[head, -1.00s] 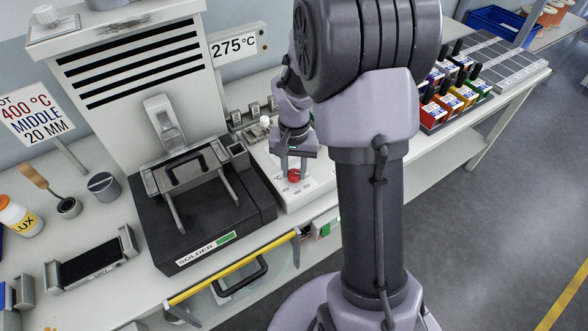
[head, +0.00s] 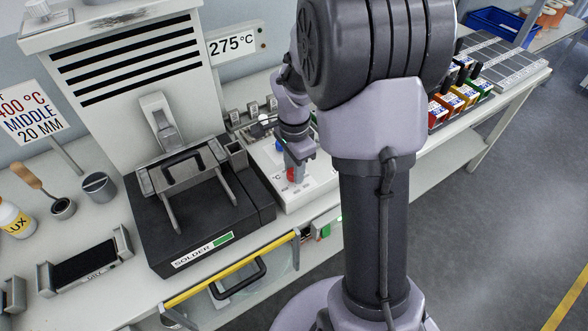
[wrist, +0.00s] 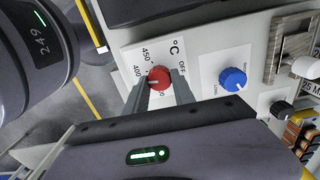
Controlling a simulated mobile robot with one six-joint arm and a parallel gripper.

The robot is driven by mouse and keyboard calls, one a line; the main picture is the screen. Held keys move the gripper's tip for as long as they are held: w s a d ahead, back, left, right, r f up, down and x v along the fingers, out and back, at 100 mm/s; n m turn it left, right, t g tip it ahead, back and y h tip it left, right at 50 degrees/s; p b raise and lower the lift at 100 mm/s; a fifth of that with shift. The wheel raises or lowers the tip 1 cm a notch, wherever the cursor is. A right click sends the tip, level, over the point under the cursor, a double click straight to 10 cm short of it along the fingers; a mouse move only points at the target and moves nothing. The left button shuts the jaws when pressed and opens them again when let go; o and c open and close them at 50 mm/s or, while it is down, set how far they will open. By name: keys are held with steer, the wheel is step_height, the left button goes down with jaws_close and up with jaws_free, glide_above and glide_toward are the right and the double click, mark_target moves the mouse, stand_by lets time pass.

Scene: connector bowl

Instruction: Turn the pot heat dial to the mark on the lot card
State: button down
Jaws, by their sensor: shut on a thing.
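The red heat dial (wrist: 160,77) sits on a white panel in the wrist view, and its red shows below my gripper in the head view (head: 291,175). My gripper (wrist: 160,88) is shut on the dial, one finger on each side. The dial's white pointer line faces left, slightly downward in the picture, near and just below the 400 print. The 450, °C and OFF prints are readable; lower marks are partly hidden by the fingers. The lot card (head: 33,116) reads 400 °C, MIDDLE, 20 MM; its left edge is cut off.
A blue dial (wrist: 233,79) is right of the red one. The black solder pot (head: 196,222) stands left of the panel. A sign (head: 232,46) reads 275 °C. A yellow rail (head: 232,272) runs along the bench front. Coloured bins (head: 455,98) stand at right.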

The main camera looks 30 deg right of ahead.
steer(key=shift+m, duration=0.7)
steer(key=c, duration=1.1)
jaws_free()
steer(key=shift+o, duration=0.2)
step_height(320, 180, up, 17)
steer(key=p, duration=0.6)
steer(key=shift+r+p, duration=0.2)
steer(key=shift+p, duration=0.2)
